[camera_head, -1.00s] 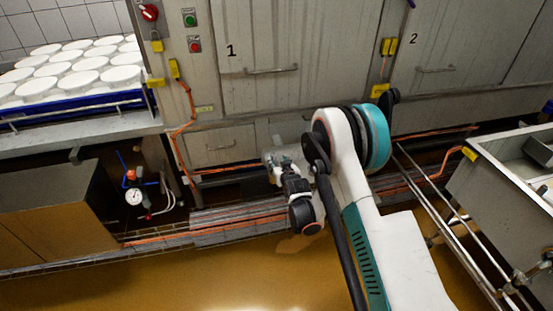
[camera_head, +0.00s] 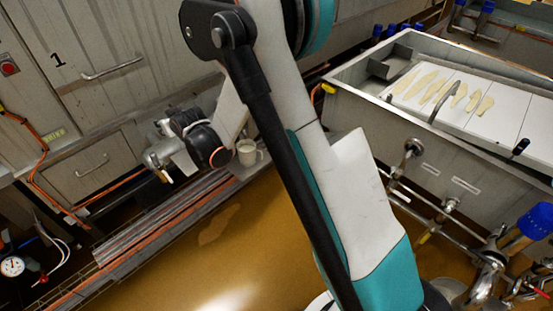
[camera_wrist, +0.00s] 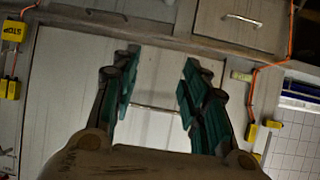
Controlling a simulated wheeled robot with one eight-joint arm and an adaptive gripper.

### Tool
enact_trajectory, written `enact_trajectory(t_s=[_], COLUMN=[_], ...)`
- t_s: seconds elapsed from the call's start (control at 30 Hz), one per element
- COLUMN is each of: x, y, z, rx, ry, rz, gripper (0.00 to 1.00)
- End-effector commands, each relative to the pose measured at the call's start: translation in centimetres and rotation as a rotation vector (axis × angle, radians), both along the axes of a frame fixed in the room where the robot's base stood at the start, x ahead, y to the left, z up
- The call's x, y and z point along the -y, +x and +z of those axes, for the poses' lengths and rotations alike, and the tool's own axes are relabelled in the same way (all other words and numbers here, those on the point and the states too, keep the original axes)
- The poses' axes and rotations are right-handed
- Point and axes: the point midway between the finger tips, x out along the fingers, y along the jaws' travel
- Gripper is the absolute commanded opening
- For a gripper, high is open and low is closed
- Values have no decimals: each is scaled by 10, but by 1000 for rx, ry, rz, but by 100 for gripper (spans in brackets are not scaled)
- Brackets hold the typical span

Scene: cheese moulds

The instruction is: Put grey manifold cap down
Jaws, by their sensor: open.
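I cannot pick out a grey manifold cap for certain in either current view. My gripper (camera_wrist: 158,85) is open in the wrist view, with nothing between its two dark green fingers. It faces a pale cabinet door with a bar handle. In the head view my gripper (camera_head: 158,160) is small and partly hidden by its own wrist, in front of the cabinets at the left. I cannot tell if one carries the cap.
A metal vat (camera_head: 350,100) with a white board holding pale pieces stands at the right. Blue-capped pipework (camera_head: 538,220) is at the lower right. A pale mug-like container (camera_head: 248,152) stands by the cabinet foot. A gauge (camera_head: 12,266) is at left.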

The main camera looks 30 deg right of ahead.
Motion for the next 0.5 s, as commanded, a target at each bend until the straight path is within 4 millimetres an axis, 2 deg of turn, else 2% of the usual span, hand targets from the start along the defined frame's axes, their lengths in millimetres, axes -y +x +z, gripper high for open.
enact_trajectory(t_s=[0.03, 0.2, 0.5], x=[9, 33, 75], y=[-9, -39, -108], z=[16, 58, 116], rx=[-13, -55, -133], ry=[-3, -12, -26], rz=[-9, -33, -77], gripper=[41, 41, 41])
